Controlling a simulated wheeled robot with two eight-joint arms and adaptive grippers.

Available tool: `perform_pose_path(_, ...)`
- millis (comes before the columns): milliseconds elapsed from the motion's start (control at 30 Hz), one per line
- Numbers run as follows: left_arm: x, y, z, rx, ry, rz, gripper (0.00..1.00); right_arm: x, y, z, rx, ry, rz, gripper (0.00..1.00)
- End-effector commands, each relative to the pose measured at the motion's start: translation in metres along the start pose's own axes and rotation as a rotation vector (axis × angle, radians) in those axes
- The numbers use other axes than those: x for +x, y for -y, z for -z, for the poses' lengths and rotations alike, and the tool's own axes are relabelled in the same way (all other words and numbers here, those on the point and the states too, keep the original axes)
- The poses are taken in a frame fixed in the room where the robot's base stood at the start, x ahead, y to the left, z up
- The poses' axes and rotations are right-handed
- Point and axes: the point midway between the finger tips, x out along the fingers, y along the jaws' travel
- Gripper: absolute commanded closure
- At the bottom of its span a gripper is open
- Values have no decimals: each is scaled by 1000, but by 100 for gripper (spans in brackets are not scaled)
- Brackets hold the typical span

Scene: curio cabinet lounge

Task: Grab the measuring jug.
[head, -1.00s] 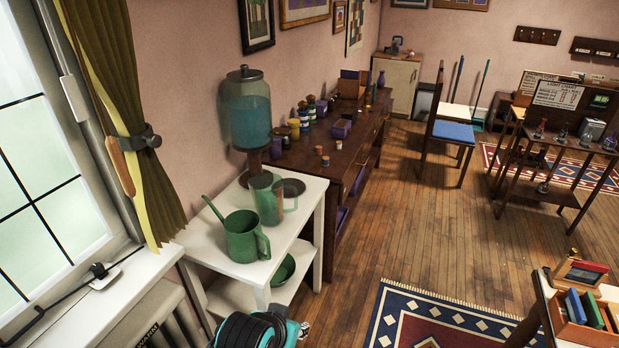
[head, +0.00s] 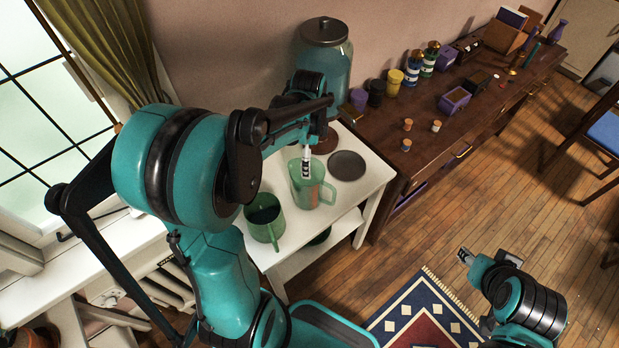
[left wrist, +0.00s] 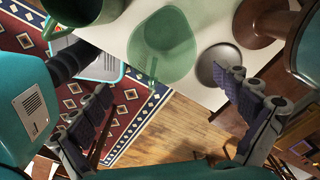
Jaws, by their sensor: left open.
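The measuring jug (head: 312,192) is translucent green with a handle on its right side. It stands upright on the white side table (head: 368,192), between the green can and a dark round disc. My left gripper (head: 308,160) is open above and at the jug's rim, with one pale fingertip seen against the jug. In the left wrist view the jug (left wrist: 163,48) shows beyond and between the two spread fingers, and nothing is held. My right gripper (head: 465,257) is at the lower right over the floor, away from the table; its jaw opening is too small to read.
A green can (head: 265,222) stands close left of the jug. The dark disc (head: 347,165) lies to its right, and a glass dispenser (head: 325,55) stands behind. A dark wooden sideboard (head: 470,125) with jars adjoins on the right. The window wall is at left.

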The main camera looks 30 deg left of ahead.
Motion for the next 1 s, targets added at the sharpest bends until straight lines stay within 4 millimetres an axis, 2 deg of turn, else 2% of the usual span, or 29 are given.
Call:
perform_pose_path(33, -2, 3, -2, 24, 2, -14, 0, -5, 0, 3, 0, 0, 0, 60)
perform_pose_path(167, 9, 5, -4, 56, 4, -28, 0, -4, 0, 2, 0, 0, 0, 60)
perform_pose_path(667, 76, 2, 0, 57, 4, -27, 0, 12, 0, -9, 0, 0, 0, 60)
perform_pose_path(967, 79, 1, 0, 57, 4, -26, 0, 12, 0, -9, 0, 0, 0, 60)
perform_pose_path(1000, 79, 1, 0, 56, 4, -26, 11, 12, 0, -9, 0, 0, 0, 60)
